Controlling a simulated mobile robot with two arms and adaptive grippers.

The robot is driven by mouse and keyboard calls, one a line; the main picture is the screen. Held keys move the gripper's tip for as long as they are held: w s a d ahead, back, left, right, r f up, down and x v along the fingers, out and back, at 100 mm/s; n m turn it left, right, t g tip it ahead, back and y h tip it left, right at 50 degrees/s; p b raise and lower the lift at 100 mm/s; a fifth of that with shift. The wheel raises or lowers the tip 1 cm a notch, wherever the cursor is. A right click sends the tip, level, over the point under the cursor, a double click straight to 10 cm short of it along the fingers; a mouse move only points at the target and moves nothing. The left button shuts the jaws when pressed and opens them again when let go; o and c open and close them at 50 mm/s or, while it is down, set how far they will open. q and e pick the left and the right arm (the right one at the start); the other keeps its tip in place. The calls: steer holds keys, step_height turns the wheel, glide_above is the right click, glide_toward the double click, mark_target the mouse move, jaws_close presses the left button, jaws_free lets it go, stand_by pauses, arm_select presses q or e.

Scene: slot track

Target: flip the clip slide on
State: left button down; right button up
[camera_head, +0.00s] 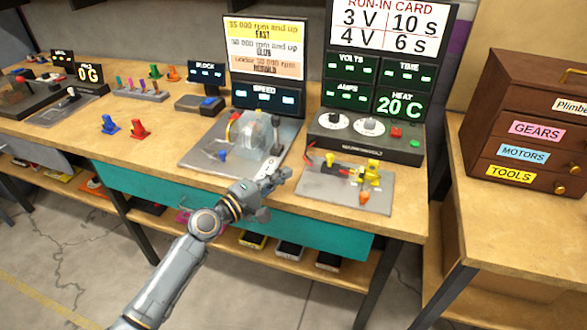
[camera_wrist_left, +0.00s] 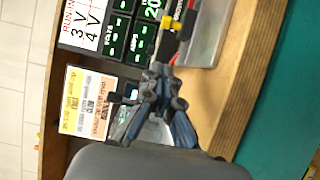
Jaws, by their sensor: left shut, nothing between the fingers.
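My left gripper (camera_head: 278,175) is shut and empty at the front edge of the bench, by the front right of the grey plate (camera_head: 205,150) with the clear dome (camera_head: 257,128). A small pale part (camera_head: 264,170) shows right beside the fingers; I cannot tell whether they touch it. In the left wrist view the shut fingers (camera_wrist_left: 158,78) are in front of the bench. I cannot make out which part is the clip slide.
The run-in supply (camera_head: 365,138) with two dials stands behind the motor plate. A speed display (camera_head: 265,98) stands behind the dome. Blue (camera_head: 109,124) and red (camera_head: 139,129) clips stand on the bench at left. A brown drawer cabinet (camera_head: 525,128) is at right. The bench front at left is clear.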

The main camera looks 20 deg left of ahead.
arm_select(q)
steer(key=shift+v, duration=1.25)
steer(key=shift+s+a, duration=0.1)
steer(key=shift+s, duration=0.05)
steer(key=shift+s+f, duration=0.15)
steer(key=shift+s, duration=0.1)
steer(key=s+d+f+m+g+y, duration=0.1)
steer(key=s+d+f+m+g, duration=0.4)
steer(key=s, duration=0.3)
steer(key=s+d+f+m+g+y, duration=0.1)
steer(key=s+d+f+m+g, duration=0.2)
steer(key=s+f+m, duration=0.5)
steer(key=s+a+f+m+g+y, duration=0.1)
steer(key=s+a+g+y, duration=0.2)
steer(key=s, duration=0.5)
steer(key=s+a+f+g+y, duration=0.1)
steer(key=s+a+f+y, duration=0.2)
steer(key=s, duration=0.5)
step_height(320, 180, down, 24)
steer(key=s+a+g+p, duration=0.2)
steer(key=s+a+f+p, duration=0.1)
steer(key=s+a+f, duration=0.1)
steer(key=s+f, duration=1.2)
steer(key=shift+s+a+m+g+y, duration=0.3)
steer(key=shift+s+g+y, duration=0.1)
steer(key=shift+s, duration=0.65)
arm_select(e)
steer(key=r, duration=0.3)
steer(key=shift+a, duration=0.4)
